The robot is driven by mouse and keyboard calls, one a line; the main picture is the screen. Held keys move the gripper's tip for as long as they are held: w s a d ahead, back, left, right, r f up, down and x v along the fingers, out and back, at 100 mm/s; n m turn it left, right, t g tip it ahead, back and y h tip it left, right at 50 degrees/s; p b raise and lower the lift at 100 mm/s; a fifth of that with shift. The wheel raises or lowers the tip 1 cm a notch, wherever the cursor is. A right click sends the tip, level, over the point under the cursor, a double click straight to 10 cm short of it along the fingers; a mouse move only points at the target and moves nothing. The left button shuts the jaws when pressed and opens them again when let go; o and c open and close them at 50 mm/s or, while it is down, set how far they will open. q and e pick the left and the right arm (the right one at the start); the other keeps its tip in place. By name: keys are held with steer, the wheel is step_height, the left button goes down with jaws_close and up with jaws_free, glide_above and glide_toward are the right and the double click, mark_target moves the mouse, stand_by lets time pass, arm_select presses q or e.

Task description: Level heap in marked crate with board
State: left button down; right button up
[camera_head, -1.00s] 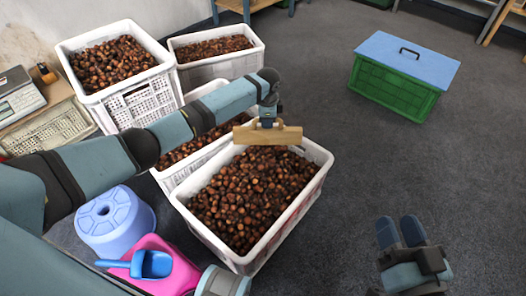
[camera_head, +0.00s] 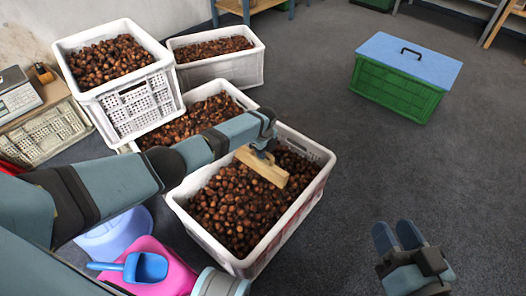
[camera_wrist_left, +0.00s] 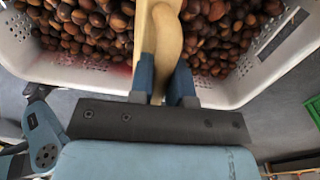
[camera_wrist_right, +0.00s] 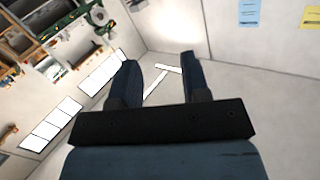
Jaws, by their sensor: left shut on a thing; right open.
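A wooden board (camera_head: 262,168) is over the far part of the front white crate (camera_head: 249,262), which is full of brown chestnuts (camera_head: 235,205). My left gripper (camera_head: 262,150) is shut on the board's handle. In the left wrist view, the gripper (camera_wrist_left: 165,85) holds the light wooden handle (camera_wrist_left: 167,40) above the chestnuts, near the crate's wall (camera_wrist_left: 225,92). The board's lower edge is at or close to the heap; contact cannot be told. My right gripper (camera_head: 398,236) is open and empty over the floor; in the right wrist view its fingers (camera_wrist_right: 158,80) are apart.
More white crates of chestnuts stand behind: one at left (camera_head: 150,105), one at the back (camera_head: 240,66), one beside the front crate (camera_head: 245,98). A blue stool (camera_head: 118,235) and pink container (camera_head: 165,268) with a blue scoop (camera_head: 147,267) are lower left. A blue-lidded green crate (camera_head: 395,85) stands right.

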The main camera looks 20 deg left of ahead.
arm_select(q)
step_height(320, 180, down, 8)
steer(key=b, duration=0.7)
steer(key=s+a+p, duration=0.3)
steer(key=s+a, duration=0.1)
steer(key=s, duration=0.9)
steer(key=s+a+p, duration=0.3)
steer(key=s+a, duration=0.1)
steer(key=s, duration=0.9)
arm_select(e)
step_height(320, 180, up, 9)
steer(key=d+m+t+p, duration=0.1)
steer(key=t+p, duration=0.2)
steer(key=p, duration=0.7)
arm_select(q)
step_height(320, 180, up, 10)
steer(key=p, duration=0.1)
steer(key=shift+r, duration=0.25)
arm_select(e)
steer(key=shift+d+f+g+h, duration=0.3)
steer(key=shift+f+g+h, duration=0.05)
steer(key=shift+f, duration=0.6)
steer(key=shift+d+f+g+h, duration=0.3)
steer(key=shift+f+h, duration=0.1)
steer(key=shift+f, duration=0.55)
steer(key=shift+d+f+g+h, duration=0.3)
steer(key=shift+f+g+h, duration=0.05)
steer(key=shift+f, duration=0.6)
arm_select(q)
steer(key=shift+a, duration=0.1)
